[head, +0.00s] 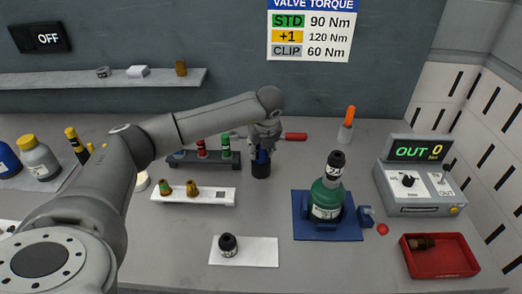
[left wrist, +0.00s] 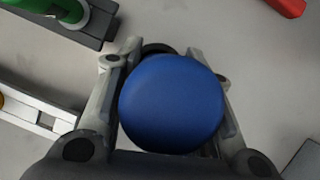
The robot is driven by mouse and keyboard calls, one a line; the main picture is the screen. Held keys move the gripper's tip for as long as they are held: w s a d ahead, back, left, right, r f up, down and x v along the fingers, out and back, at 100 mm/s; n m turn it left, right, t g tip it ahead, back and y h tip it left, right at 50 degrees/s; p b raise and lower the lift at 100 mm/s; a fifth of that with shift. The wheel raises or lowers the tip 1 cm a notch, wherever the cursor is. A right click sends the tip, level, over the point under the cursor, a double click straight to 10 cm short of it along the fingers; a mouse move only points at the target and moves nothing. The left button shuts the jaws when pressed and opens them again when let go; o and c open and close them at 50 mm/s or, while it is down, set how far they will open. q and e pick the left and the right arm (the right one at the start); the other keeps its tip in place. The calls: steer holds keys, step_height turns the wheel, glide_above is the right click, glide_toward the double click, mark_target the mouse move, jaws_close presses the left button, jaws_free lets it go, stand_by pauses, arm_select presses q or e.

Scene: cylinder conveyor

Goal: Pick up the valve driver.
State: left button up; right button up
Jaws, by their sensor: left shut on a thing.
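The object at my left gripper (head: 262,150), which I take to be the valve driver (head: 262,158), has a blue upper part and a black lower part. It appears upright over the grey bench, behind the middle. In the left wrist view its round blue top (left wrist: 172,104) fills the space between the two fingers of my left gripper (left wrist: 170,85), which is shut on it. The fingers partly hide it in the head view. I cannot tell if its base touches the bench. My right gripper is not in view.
A dark rack (head: 190,160) and a white rack (head: 170,196) stand to the left. A red-handled tool (head: 294,136) lies behind. A green cylinder (head: 326,198) stands in a blue fixture. A torque box (head: 415,190) and red tray (head: 450,265) are at right.

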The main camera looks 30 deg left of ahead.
arm_select(q)
jaws_close()
steer(key=shift+w+r, duration=0.15)
